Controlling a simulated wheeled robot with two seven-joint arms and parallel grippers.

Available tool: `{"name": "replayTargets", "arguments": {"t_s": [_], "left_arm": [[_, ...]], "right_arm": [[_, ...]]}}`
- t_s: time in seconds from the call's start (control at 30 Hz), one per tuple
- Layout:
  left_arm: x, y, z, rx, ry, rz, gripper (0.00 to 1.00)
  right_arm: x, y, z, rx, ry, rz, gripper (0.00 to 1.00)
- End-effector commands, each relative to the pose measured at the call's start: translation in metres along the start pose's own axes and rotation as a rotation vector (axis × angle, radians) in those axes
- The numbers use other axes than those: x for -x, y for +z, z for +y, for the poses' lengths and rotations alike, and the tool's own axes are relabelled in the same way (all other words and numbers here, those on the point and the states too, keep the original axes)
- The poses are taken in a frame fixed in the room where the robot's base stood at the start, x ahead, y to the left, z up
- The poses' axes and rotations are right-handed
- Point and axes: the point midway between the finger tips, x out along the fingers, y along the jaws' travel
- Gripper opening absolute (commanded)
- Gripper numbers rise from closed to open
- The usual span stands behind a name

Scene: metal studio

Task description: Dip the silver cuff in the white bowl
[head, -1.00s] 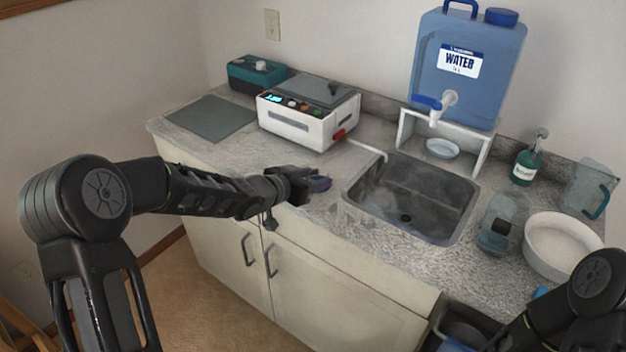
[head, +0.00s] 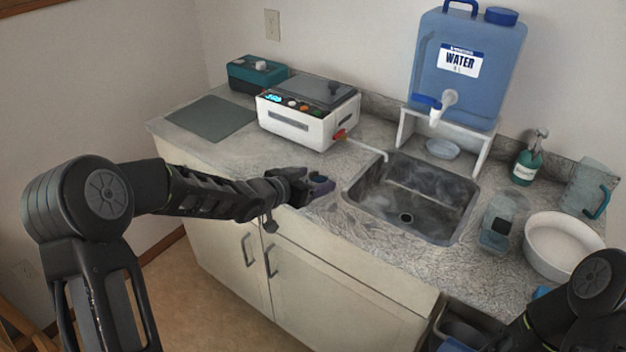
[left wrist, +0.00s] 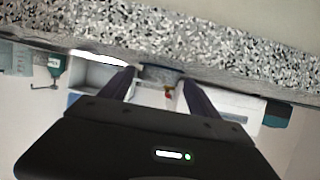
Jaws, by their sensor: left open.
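The large round white bowl (head: 545,262) stands on the counter at the right in the head view, right of the sink. My left gripper (head: 322,186) is just above the counter's front, left of the sink. In the left wrist view, its two dark fingers (left wrist: 159,77) are apart. A small grey piece (left wrist: 160,73) shows between the fingertips; I cannot tell whether it is the silver cuff. I cannot make out the cuff for sure in the head view. My right gripper is out of view.
The sink (head: 405,205) lies between my left gripper and the bowl. A white machine (head: 300,122) with a red tap stands behind the gripper. A blue water container (head: 470,75) stands at the back. A clear container (head: 497,222) is left of the bowl.

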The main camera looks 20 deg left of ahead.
Motion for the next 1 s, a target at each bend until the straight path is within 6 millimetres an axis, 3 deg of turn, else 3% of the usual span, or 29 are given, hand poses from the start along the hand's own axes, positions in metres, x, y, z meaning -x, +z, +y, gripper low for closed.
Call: {"name": "replayTargets", "arguments": {"t_s": [0.17, 0.6, 1.0], "left_arm": [[0.009, -0.001, -0.001, 0.0, -0.001, 0.0, 0.71], [0.074, -0.004, 0.001, -0.001, -0.002, 0.0, 0.71], [0.078, -0.003, 0.002, 0.0, 0.0, 0.0, 0.71]], "right_arm": [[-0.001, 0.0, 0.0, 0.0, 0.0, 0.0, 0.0], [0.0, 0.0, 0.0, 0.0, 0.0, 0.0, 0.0], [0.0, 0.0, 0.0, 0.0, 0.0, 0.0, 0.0]]}}
